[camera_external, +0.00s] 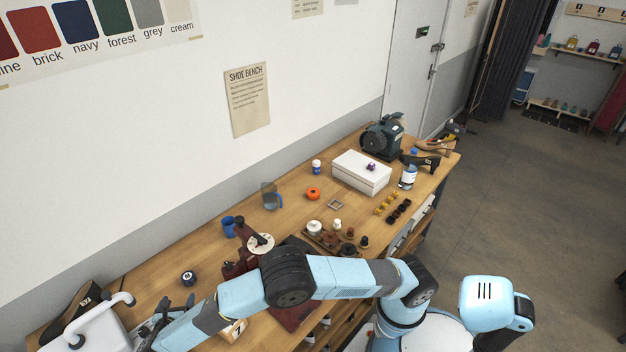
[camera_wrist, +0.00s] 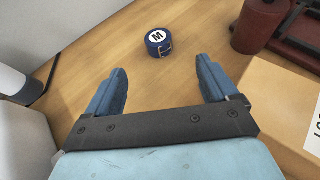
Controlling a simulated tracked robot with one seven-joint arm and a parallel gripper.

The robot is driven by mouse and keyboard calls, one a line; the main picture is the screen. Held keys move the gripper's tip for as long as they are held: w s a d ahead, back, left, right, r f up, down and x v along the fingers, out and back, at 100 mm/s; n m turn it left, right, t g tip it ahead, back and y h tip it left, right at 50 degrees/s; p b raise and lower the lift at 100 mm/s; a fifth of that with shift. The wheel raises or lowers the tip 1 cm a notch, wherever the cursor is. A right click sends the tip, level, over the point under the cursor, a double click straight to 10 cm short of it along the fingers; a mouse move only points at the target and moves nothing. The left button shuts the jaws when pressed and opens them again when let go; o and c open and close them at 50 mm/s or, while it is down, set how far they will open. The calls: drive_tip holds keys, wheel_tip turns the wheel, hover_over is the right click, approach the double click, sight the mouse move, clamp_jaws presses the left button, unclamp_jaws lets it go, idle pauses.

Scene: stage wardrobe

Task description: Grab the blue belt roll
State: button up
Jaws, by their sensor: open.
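The blue belt roll (camera_external: 188,277) lies on the wooden bench, to the left of a dark red machine. In the wrist view it is a small dark blue coil (camera_wrist: 158,43) with a white top marked M and a metal buckle on its side. My gripper (camera_wrist: 162,72) is open and empty, with its two blue fingers spread apart. The roll is beyond the fingertips, near the middle of the gap and clear of both fingers. In the external view my arm reaches over the bench to the lower left, and the fingers are hard to make out.
The dark red machine (camera_external: 245,261) is right of the roll; its round dark red part shows in the wrist view (camera_wrist: 259,22). A tan box (camera_wrist: 275,105) sits close by the right finger. A white machine (camera_external: 95,330) stands at left. Bare wood surrounds the roll.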

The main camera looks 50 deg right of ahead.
sight(183, 286)
drive_tip(key=shift+w+f, duration=0.1)
drive_tip(key=shift+f, duration=0.5)
drive_tip(key=shift+w+d+f, duration=0.2)
drive_tip(key=shift+d, duration=0.05)
drive_tip(key=x, duration=0.7)
drive_tip(key=shift+w+d+f, duration=0.15)
drive_tip(key=shift+w+f, duration=0.05)
drive_tip(key=shift+w, duration=0.1)
drive_tip(key=shift+a+x, duration=0.2)
drive_tip(key=shift+x, duration=2.45)
drive_tip(key=shift+f, duration=0.15)
drive_tip(key=shift+c, duration=0.5)
drive_tip(key=c, duration=1.1)
